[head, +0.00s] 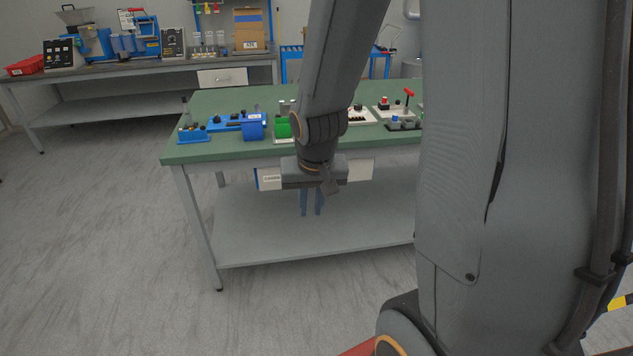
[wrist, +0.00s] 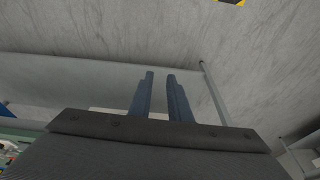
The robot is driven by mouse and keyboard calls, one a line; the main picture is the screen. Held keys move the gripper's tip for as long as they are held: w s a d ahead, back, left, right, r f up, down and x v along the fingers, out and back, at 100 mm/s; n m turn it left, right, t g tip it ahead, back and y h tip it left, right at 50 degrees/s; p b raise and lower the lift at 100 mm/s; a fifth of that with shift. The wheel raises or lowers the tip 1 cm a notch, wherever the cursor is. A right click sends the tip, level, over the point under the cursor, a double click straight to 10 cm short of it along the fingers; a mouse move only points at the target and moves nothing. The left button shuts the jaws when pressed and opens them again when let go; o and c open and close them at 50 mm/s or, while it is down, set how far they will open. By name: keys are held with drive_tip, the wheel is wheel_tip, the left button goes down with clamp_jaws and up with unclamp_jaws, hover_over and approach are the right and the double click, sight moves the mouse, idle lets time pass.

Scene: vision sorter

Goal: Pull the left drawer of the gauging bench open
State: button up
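A bench with a green top (head: 225,103) and grey legs stands in the middle of the head view. Under its front edge is a white drawer front (head: 269,184) with a label and a blue left edge. More white front (head: 360,169) shows to the right of my wrist; I cannot tell whether it is a separate drawer. My gripper (head: 311,214) hangs fingers down in front of the drawer area and hides its middle. The wrist view shows its two fingers (wrist: 160,75) apart with nothing between them. Any handle is hidden.
Gauges and fixtures, among them a blue one (head: 253,127), stand on the green top. The bench's lower grey shelf (head: 260,235) looks empty. A second bench (head: 150,66) stands at the back left. The floor at left is clear.

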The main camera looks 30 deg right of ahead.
drive_tip(key=w+d+f+m+t+y+b, duration=0.1)
drive_tip(key=w+d+f+m+t+b, duration=0.5)
drive_tip(key=w+d+f, duration=0.55)
drive_tip(key=w+d+f+m+t+y+b, duration=0.25)
drive_tip(key=w+d+f+m+t, duration=0.45)
drive_tip(key=w, duration=0.7)
drive_tip(key=shift+m+h, duration=0.45)
drive_tip(key=shift+m, duration=0.15)
drive_tip(key=shift+w+d+f+b, duration=0.1)
drive_tip(key=shift+w+f+b, duration=0.15)
drive_tip(key=shift+w, duration=1)
drive_tip(key=shift+w+d+f+b, duration=0.15)
drive_tip(key=shift+w+f, duration=0.25)
drive_tip(key=shift+w, duration=0.9)
drive_tip(key=shift+w+f+b, duration=0.2)
drive_tip(key=shift+w+f, duration=0.1)
drive_tip(key=shift+w, duration=0.95)
clamp_jaws()
